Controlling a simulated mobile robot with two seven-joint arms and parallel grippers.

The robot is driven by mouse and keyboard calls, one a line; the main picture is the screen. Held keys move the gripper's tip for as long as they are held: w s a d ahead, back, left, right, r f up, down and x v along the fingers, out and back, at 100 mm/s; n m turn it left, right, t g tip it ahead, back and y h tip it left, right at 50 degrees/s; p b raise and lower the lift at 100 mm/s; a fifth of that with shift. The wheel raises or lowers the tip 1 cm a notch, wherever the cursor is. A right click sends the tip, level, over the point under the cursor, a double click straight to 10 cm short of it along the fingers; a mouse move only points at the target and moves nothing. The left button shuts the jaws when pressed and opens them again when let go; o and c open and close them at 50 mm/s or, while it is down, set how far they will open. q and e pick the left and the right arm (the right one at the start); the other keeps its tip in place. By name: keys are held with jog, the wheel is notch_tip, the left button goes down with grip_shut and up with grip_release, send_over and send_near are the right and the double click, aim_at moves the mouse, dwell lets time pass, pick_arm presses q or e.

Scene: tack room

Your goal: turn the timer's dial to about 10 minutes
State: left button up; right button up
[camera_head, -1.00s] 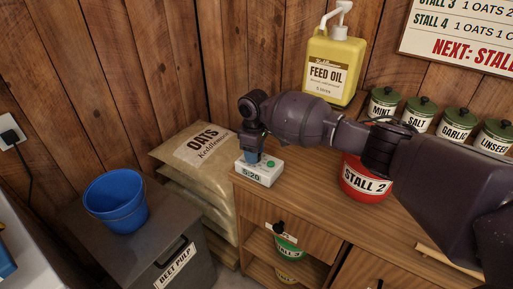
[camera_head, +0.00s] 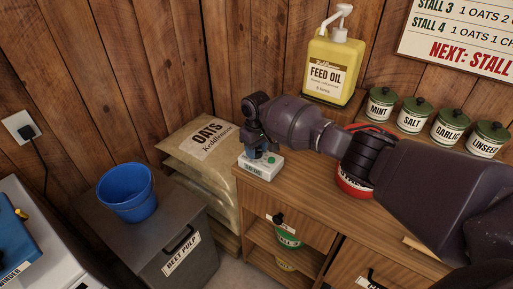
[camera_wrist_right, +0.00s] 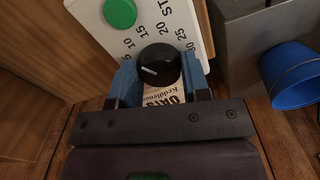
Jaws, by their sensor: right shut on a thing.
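The timer (camera_head: 266,168) is a small white box on the left end of the wooden cabinet top. Its display in front is too small to read. The right wrist view shows its white face (camera_wrist_right: 185,12) with printed numbers, a green button (camera_wrist_right: 120,12) and a black round dial (camera_wrist_right: 159,62) with a white pointer line. My left gripper is not in view.
Feed oil (camera_head: 331,68) and several green-lidded jars (camera_head: 413,115) stand behind my arm. A red tub (camera_head: 353,187) is partly hidden by it. Oats sacks (camera_head: 207,150), a blue bucket (camera_head: 126,192) and a beet pulp bin (camera_head: 178,262) are to the left.

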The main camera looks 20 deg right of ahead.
jog(key=shift+f, duration=0.15)
jog(key=o, duration=0.8)
jog(key=shift+o, duration=0.6)
jog(key=shift+r, duration=0.2)
notch_tip(320, 180, up, 11)
jog(key=p, duration=0.1)
jog(key=shift+f, duration=0.2)
